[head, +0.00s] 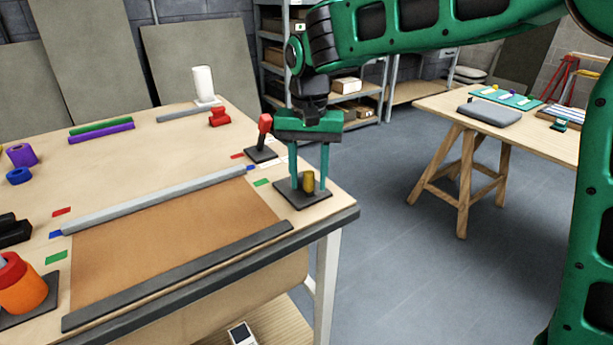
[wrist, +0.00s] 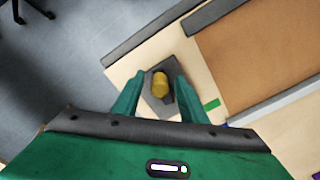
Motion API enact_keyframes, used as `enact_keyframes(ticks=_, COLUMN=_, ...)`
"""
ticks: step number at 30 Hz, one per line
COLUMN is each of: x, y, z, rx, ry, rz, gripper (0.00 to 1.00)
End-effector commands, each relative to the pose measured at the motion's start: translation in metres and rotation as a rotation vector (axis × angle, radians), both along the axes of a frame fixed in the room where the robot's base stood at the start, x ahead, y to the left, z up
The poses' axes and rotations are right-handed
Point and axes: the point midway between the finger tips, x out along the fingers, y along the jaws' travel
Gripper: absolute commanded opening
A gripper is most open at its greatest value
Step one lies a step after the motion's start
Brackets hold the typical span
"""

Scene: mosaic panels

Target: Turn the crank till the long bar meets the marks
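A yellow upright knob (head: 309,181), probably the crank's handle, stands on a dark plate (head: 290,199) at the table's right corner. My gripper (head: 308,186) points down over it, open, with one finger on each side of the knob. In the wrist view the knob (wrist: 160,88) shows between the spread fingers (wrist: 155,80), with gaps beside it. The long grey bar (head: 160,199) lies along the far edge of the brown panel. Its ends are near the blue marks (head: 55,234) (head: 249,167). Red marks (head: 61,211) (head: 237,156) lie beyond it, green marks (head: 56,257) (head: 261,182) nearer.
A red-handled lever (head: 265,124) stands just behind my gripper. An orange cylinder with a red top (head: 22,287) stands at the front left. A dark bar (head: 180,276) edges the brown panel (head: 170,235). A white cylinder (head: 203,83) and a red piece (head: 219,117) stand farther back.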

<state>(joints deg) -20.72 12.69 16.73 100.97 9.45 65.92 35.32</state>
Motion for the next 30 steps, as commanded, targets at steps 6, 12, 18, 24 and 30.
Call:
enact_keyframes(ticks=6, x=0.001, y=0.0, z=0.002, rx=0.001, ry=-0.002, rz=-0.001, gripper=0.39)
enact_keyframes(ticks=12, x=0.001, y=0.0, z=0.022, rx=0.002, ry=-0.005, rz=-0.002, gripper=0.39)
enact_keyframes(ticks=18, x=0.001, y=0.0, z=0.06, rx=0.002, ry=-0.004, rz=0.0, gripper=0.39)
enact_keyframes(ticks=24, x=0.001, y=0.0, z=0.091, rx=0.001, ry=-0.002, rz=-0.001, gripper=0.39)
enact_keyframes(ticks=30, x=0.0, y=-0.001, z=0.106, rx=0.0, ry=0.0, rz=-0.001, gripper=0.39)
